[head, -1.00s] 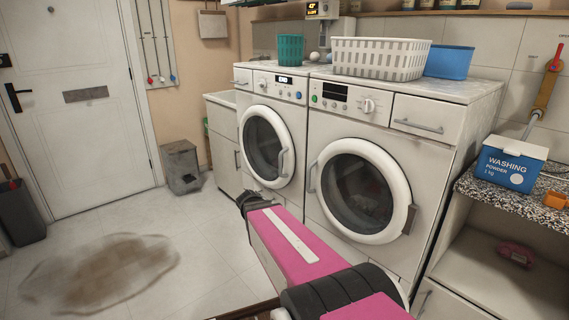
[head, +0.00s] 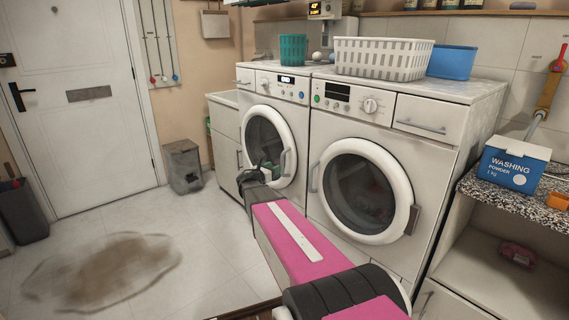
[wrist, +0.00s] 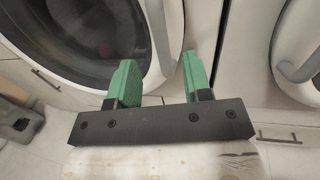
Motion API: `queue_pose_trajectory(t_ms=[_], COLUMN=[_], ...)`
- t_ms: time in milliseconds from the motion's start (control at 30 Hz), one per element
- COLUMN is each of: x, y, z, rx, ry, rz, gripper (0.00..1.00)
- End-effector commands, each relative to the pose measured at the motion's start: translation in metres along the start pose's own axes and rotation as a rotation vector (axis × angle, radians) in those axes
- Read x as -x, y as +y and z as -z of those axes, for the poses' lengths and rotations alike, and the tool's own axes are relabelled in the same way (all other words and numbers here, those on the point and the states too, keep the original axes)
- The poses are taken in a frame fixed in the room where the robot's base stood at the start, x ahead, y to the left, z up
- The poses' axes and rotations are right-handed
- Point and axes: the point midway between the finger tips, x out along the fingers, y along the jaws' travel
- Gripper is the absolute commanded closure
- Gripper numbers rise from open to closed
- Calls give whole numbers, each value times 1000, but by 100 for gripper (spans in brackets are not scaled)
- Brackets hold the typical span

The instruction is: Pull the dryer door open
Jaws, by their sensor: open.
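Two white front-loading machines stand side by side; I cannot tell from labels which is the dryer. The left machine's round door (head: 251,120) looks shut, with a pale upright handle (head: 285,163) at its right edge. The right machine's door (head: 404,185) also looks shut, with its handle (head: 312,177) at its left edge. My gripper (head: 270,168) is open in front of the left door's lower right. In the wrist view its green fingers (wrist: 158,62) appear either side of that handle (wrist: 157,30). Contact is not visible.
The right door and its handle (wrist: 297,72) lie close to the right of my gripper. Baskets stand on the machines. A washing powder box (head: 514,163) sits on the speckled counter (head: 500,200) at right. The floor at left is open, with a brown stain (head: 105,270).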

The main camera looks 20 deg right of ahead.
Motion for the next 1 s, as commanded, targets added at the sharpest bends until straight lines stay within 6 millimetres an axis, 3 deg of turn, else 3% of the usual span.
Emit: queue_pose_trajectory(t_ms=[200, 400, 600, 933, 1000], x=[-43, -72, -86, -88, -88], y=[1, 0, 0, -1, -1], z=[1, 1, 1, 1, 1], rx=[-2, -3, -3, -3, -4], ry=[1, 2, 2, 2, 2], rz=[4, 3, 1, 1, 1], gripper=[55, 55, 55, 55, 77])
